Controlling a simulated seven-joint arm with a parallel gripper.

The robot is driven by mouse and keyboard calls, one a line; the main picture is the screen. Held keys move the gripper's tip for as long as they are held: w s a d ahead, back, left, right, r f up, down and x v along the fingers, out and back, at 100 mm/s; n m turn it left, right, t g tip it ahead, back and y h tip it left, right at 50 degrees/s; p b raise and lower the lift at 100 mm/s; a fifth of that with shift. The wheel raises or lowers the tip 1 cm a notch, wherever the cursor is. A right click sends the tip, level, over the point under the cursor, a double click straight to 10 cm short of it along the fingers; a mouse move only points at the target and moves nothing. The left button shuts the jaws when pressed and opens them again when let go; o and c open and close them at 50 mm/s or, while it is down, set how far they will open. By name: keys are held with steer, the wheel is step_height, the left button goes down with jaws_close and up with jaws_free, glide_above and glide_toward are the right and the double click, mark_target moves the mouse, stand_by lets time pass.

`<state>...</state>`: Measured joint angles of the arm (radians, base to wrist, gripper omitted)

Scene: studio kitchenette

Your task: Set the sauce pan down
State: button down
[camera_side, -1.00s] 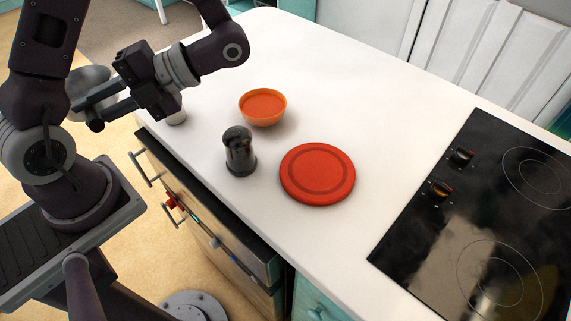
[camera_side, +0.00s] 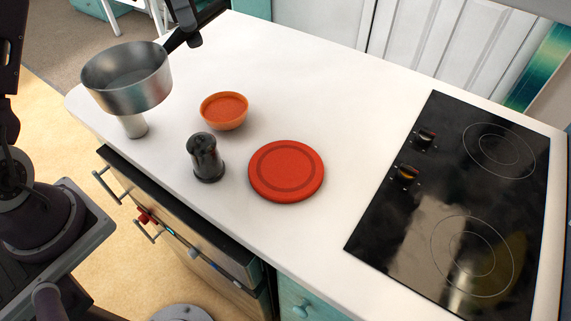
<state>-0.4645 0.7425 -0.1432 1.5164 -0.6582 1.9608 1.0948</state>
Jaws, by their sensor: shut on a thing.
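The sauce pan (camera_side: 127,82) is a steel pan with a dark handle, at the upper left in the side view. It is upright, with its open top facing up, and appears to be above the counter's left end. My gripper (camera_side: 190,36) shows only in part at the top edge, shut on the pan's handle. A pale metallic cup (camera_side: 134,126) stands on the counter, its top hidden behind the pan. I cannot tell whether the pan touches it.
An orange bowl (camera_side: 224,111), a dark shaker (camera_side: 206,158) and a red round plate-like disc (camera_side: 286,171) stand on the white counter (camera_side: 310,90). A black cooktop (camera_side: 440,220) with two knobs is at the right, its surface empty. The counter behind the disc is clear.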

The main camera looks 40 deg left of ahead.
steer(key=w+d+f+n+t+h, duration=0.2)
steer(key=w+d+f+n+t, duration=0.6)
steer(key=t, duration=0.3)
steer(key=f, duration=0.3)
steer(key=w+f+n+t, duration=0.1)
steer(key=f, duration=0.3)
steer(key=w+d+f+n, duration=0.1)
steer(key=f, duration=0.3)
steer(key=shift+f+y, duration=0.1)
steer(key=shift+y, duration=0.2)
steer(key=c, duration=1.3)
jaws_free()
steer(key=shift+a, duration=0.1)
